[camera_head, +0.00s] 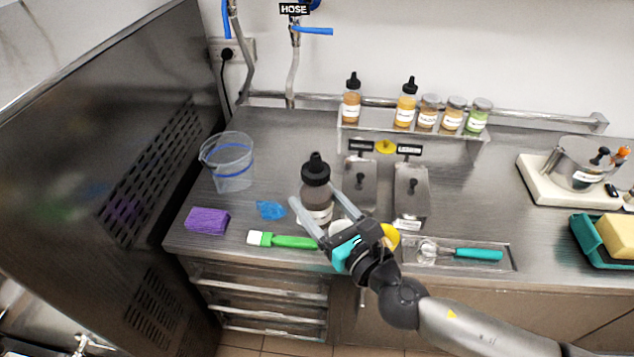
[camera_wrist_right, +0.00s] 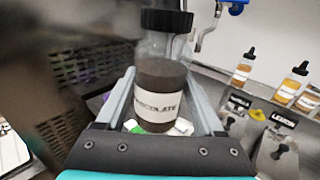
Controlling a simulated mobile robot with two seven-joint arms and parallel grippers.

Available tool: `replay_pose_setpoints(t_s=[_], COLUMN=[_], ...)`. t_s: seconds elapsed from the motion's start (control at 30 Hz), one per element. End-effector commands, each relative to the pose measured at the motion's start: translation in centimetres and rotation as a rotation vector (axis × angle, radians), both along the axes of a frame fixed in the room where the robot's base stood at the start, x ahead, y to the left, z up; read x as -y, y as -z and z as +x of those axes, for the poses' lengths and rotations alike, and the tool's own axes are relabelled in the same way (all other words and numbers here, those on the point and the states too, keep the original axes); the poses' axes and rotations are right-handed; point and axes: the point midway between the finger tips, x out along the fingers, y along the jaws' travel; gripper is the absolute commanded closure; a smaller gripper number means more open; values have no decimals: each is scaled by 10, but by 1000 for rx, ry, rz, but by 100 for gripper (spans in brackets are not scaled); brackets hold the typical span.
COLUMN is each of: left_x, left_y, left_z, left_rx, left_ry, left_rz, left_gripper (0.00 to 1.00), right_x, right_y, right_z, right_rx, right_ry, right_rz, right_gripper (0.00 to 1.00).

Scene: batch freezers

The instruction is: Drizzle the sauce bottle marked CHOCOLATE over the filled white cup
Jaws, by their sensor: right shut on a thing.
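My right gripper (camera_head: 316,203) is shut on the dark brown sauce bottle (camera_head: 315,172), with one finger on each side of its body. The bottle is upright, with its black cap on top. In the right wrist view its label (camera_wrist_right: 157,108) reads as CHOCOLATE in part, and the right gripper (camera_wrist_right: 160,95) frames it. A white round thing (camera_head: 340,226), perhaps the white cup, shows just right of the bottle, mostly hidden by my gripper; I cannot tell its contents. My left gripper is not in view.
Two metal dispensers (camera_head: 411,195) stand behind right. A rack (camera_head: 437,130) holds bottles and jars. A scoop tray (camera_head: 457,253) lies right.

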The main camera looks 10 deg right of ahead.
Motion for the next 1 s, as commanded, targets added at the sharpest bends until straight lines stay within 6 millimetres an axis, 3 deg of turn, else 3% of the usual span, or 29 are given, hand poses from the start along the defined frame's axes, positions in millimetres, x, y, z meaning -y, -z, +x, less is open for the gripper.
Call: replay_pose_setpoints(t_s=[0.6, 1.0], left_x=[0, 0], left_y=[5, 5], left_z=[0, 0], left_rx=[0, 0], left_ry=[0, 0], left_rz=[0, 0], left_gripper=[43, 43], right_x=[-14, -15], right_y=[0, -1], right_z=[-90, -97], right_rx=[1, 4], right_ry=[0, 0], right_rz=[0, -1], right_gripper=[97, 97])
